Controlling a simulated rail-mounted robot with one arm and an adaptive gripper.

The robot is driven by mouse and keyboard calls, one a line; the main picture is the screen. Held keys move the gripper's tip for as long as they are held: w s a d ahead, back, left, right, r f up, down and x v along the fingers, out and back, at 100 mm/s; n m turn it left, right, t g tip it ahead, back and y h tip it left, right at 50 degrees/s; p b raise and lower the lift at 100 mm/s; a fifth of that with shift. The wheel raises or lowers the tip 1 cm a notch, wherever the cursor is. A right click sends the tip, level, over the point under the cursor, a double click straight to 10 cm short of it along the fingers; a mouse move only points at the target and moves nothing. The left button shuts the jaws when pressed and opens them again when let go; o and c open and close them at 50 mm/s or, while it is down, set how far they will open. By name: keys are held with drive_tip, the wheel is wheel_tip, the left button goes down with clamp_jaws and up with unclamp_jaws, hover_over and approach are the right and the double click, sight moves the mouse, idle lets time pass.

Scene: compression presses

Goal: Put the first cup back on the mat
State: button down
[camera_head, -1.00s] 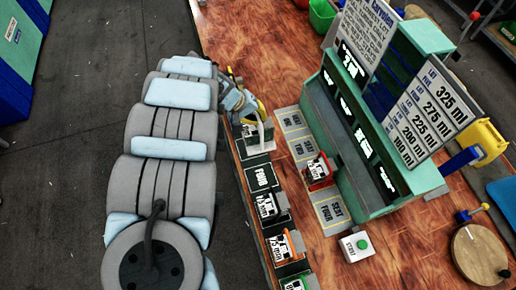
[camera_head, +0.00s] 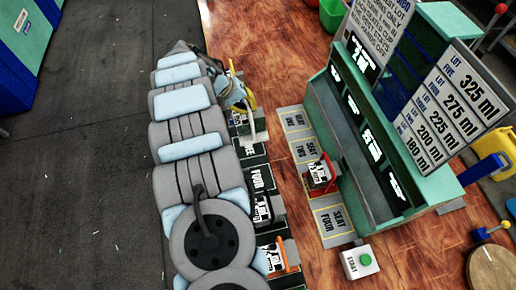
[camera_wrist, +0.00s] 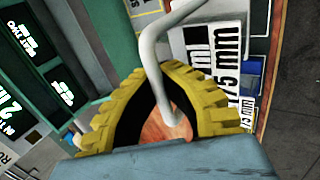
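My gripper (camera_head: 247,101), with yellow fingers, is low over the upper end of the black mat (camera_head: 285,238) along the table's left edge. In the wrist view my gripper (camera_wrist: 157,72) has its fingertips closed in around a bent white handle (camera_wrist: 153,45). In the head view this cup (camera_head: 239,119) is beside the mat's "THREE" mark, partly hidden by my arm. I cannot tell whether its base touches the mat.
A red-framed cup (camera_head: 319,173) stands on a grey seat strip (camera_head: 331,219) before the green press (camera_head: 357,165). Other cups, one dark (camera_head: 262,209) and one orange-handled (camera_head: 274,257), are lower on the mat. A start button box (camera_head: 359,263) stands right. Bare wood lies between mat and seats.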

sight(245, 115)
drive_tip(key=shift+a+f, duration=0.35)
drive_tip(key=shift+f, duration=2.35)
drive_tip(key=shift+s+f, duration=0.1)
drive_tip(key=shift+f, duration=0.55)
drive_tip(key=shift+f+b, duration=0.3)
drive_tip(key=shift+f, duration=0.9)
drive_tip(key=c, duration=1.2)
unclamp_jaws()
drive_tip(key=shift+c, duration=0.2)
